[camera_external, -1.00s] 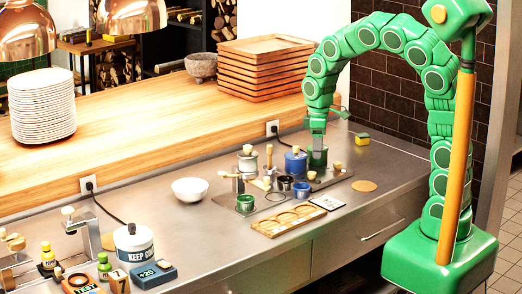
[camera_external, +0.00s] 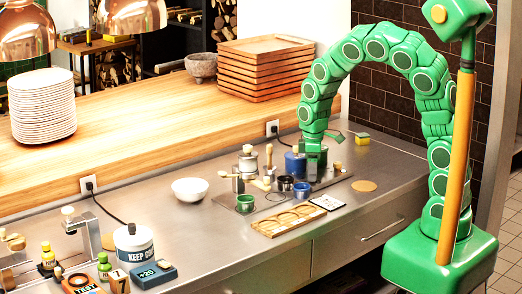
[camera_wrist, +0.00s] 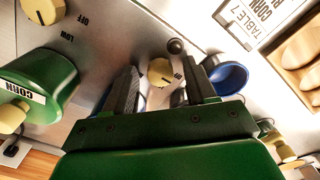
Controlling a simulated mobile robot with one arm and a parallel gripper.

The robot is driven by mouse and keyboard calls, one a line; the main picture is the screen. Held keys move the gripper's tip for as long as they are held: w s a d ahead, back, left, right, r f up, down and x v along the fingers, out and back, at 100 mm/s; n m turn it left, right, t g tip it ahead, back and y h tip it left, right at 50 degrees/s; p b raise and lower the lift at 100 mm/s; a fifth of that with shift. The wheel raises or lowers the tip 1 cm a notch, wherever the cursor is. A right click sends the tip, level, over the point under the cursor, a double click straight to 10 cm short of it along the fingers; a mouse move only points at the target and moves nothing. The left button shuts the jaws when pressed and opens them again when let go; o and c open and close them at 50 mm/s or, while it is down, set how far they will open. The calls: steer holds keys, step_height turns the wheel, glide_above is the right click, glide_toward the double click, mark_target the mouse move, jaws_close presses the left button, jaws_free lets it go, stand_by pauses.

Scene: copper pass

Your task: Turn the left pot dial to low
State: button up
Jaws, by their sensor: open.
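My gripper (camera_external: 314,172) points down over the pot station at the back right of the steel counter. In the wrist view its two fingers are apart (camera_wrist: 160,68), one on each side of a cream dial (camera_wrist: 160,73). I cannot tell whether they touch it. The dial has a dark mark; lettering beside it is partly hidden by a finger. A second cream dial (camera_wrist: 42,9), marked OFF and LOW, is at the upper left of the wrist view. The blue pot (camera_external: 294,161) stands just left of my gripper. The green CORN pot (camera_wrist: 40,85) is at the wrist view's left.
A blue cup (camera_wrist: 228,78) is close beside one finger, and a dark ball-topped stick (camera_wrist: 176,46) stands near the fingertips. A wooden tray (camera_external: 285,219) and a table card (camera_external: 327,203) lie in front. A white bowl (camera_external: 190,190) stands left, with bare counter around it.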

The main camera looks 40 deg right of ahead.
steer(key=shift+c, duration=0.3)
jaws_close()
steer(key=m, duration=0.5)
steer(key=shift+m, duration=0.4)
steer(key=m, duration=0.5)
steer(key=shift+m, duration=0.4)
stand_by(0.3)
steer(key=shift+o, duration=0.3)
jaws_free()
